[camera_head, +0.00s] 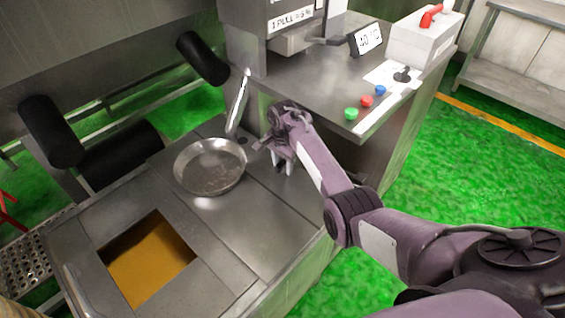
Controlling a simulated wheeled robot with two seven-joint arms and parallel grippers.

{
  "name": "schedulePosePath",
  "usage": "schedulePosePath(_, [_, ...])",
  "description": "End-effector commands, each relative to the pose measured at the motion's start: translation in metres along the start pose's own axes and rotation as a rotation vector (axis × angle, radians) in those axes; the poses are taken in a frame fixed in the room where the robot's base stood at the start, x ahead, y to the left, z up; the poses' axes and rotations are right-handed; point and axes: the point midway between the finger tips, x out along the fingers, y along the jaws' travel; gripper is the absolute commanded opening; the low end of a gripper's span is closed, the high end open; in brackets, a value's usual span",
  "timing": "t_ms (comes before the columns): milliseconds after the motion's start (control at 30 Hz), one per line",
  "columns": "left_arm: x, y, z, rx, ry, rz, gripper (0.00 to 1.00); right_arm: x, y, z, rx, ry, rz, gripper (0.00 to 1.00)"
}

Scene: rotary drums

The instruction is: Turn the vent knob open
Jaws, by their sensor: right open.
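My right gripper (281,163) is open and points down over the steel counter, just right of the round metal pan (210,167). No object shows between its fingers. A black knob or lever (402,74) stands on a white plate on the steel console top, up and right of the gripper and well apart from it. No label names the vent knob, so I cannot tell whether this is it. My left gripper is not in view.
Green (351,114), red (366,102) and blue (381,90) buttons line the console edge. A white box (424,38) with a red handle stands behind. A steel spout (238,103) rises behind the pan. A square opening (150,262) shows orange contents. Black rollers (52,131) are at left.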

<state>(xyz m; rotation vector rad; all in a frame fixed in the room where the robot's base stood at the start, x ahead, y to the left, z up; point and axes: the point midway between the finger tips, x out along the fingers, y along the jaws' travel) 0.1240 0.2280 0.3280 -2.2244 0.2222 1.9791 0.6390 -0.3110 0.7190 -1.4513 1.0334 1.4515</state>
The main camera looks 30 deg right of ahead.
Motion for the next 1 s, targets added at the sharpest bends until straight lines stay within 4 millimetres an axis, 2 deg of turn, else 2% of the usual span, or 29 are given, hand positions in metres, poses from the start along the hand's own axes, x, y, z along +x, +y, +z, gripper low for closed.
schedulePosePath(33, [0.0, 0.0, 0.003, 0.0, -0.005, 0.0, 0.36, 0.0, 0.0, 0.0, 0.0, 0.0, 0.0, 0.44])
schedulePosePath(367, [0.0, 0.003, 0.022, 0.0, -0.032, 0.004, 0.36, 0.0, 0.0, 0.0, -0.001, 0.0, 0.0, 0.0])
schedulePosePath(667, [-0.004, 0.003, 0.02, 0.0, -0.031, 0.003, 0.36, -0.001, 0.0, 0.0, -0.033, -0.001, 0.001, 0.0])
schedulePosePath(1000, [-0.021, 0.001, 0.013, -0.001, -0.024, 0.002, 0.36, -0.004, 0.0, 0.001, -0.245, -0.001, 0.001, 0.0])
